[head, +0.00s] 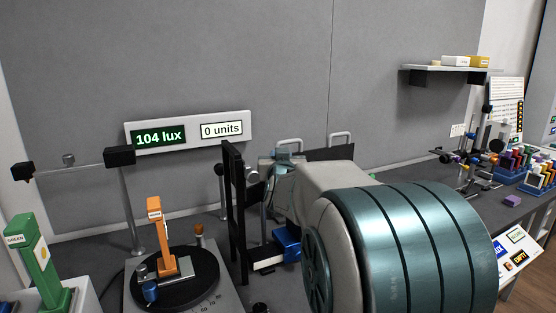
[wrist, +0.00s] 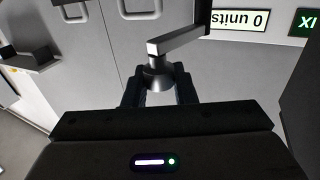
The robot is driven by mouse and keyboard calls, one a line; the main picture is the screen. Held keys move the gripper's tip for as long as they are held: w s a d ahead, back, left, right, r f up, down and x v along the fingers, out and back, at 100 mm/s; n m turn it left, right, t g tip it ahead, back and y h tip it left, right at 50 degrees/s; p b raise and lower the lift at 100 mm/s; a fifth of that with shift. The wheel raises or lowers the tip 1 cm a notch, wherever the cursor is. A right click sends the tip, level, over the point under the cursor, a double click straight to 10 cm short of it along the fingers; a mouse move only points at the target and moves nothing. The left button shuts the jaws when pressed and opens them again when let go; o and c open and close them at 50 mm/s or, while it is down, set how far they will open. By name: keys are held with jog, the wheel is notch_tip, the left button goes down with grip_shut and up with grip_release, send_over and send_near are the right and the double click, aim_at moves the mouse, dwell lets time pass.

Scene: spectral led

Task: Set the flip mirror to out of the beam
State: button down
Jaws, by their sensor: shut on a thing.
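In the wrist view my gripper (wrist: 157,90) is shut on a grey round knob (wrist: 155,72). The knob sits at the end of a grey lever bar (wrist: 182,40) that joins a dark upright post. In the head view a tall black frame (head: 236,210) stands just left of my arm, with a small grey knob (head: 252,174) beside it. I take this to be the flip mirror's mount and handle. My arm hides much of this area, and the mirror face cannot be made out. My fingertips are not clear in the head view.
A display board (head: 188,132) reads 104 lux and 0 units. An orange holder (head: 161,235) stands on a black turntable (head: 198,280). A green holder (head: 40,262) is at the left edge. A blue block (head: 287,243) sits beside my arm. Coloured parts crowd the right bench.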

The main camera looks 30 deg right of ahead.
dwell(0.3)
jog(key=c, duration=1.2)
grip_release()
jog(key=shift+r, duration=0.5)
notch_tip(320, 180, up, 3)
jog(key=shift+r+p, duration=0.2)
jog(key=shift+p, duration=0.3)
jog(key=s+d+r+b, duration=0.1)
jog(key=s+d+r, duration=0.5)
jog(key=s+d, duration=0.2)
jog(key=shift+s+r+b, duration=0.3)
jog(key=shift+s+b, duration=0.05)
